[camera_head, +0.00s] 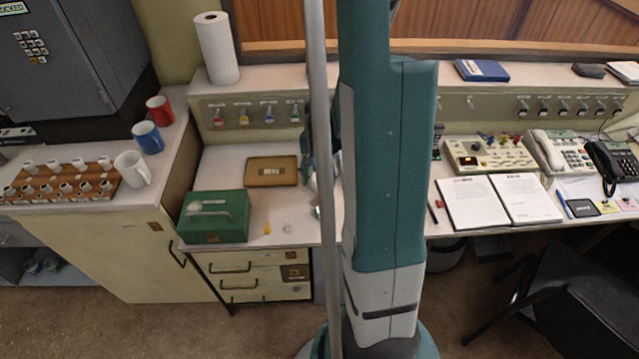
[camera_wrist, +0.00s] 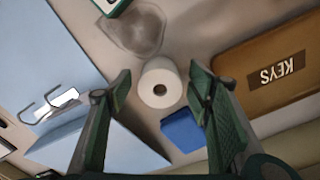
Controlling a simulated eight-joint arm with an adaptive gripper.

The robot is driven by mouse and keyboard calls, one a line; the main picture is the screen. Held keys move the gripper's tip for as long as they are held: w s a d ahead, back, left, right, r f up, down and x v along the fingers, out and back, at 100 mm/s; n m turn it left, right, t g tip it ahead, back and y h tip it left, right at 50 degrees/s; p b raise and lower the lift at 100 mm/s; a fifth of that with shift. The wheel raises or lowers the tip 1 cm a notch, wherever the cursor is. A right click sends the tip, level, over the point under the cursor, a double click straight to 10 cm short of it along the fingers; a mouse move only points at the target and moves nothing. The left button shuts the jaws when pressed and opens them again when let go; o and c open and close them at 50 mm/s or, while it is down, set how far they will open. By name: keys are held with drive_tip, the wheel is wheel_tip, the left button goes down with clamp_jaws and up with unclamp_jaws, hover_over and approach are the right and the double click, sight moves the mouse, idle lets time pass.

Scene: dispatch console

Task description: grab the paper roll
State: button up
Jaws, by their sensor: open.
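A small white paper roll (camera_wrist: 161,83) shows in the wrist view with its round end and dark centre hole facing the camera. My gripper (camera_wrist: 160,92) is open, with one finger to the left of the roll and one to the right. The roll appears in the gap between the fingertips, and no finger visibly grips it. I cannot tell how far it is below the tips. In the head view my arm and a grey pole hide much of the desk's middle, and I cannot make out this small roll there.
A brown KEYS tray (camera_wrist: 270,70) lies right of the roll, and a blue object (camera_wrist: 183,130) is close beside it. A clear rounded item (camera_wrist: 138,30) is nearby. A tall paper towel roll (camera_head: 216,48) stands on the shelf. A green box (camera_head: 214,216) sits on the desk.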

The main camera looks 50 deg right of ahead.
sight(320, 177)
idle(0.4)
drive_tip(key=c, duration=1)
drive_tip(key=shift+r, duration=0.2)
drive_tip(key=shift+r+p, duration=1.15)
drive_tip(key=shift+r, duration=3.7)
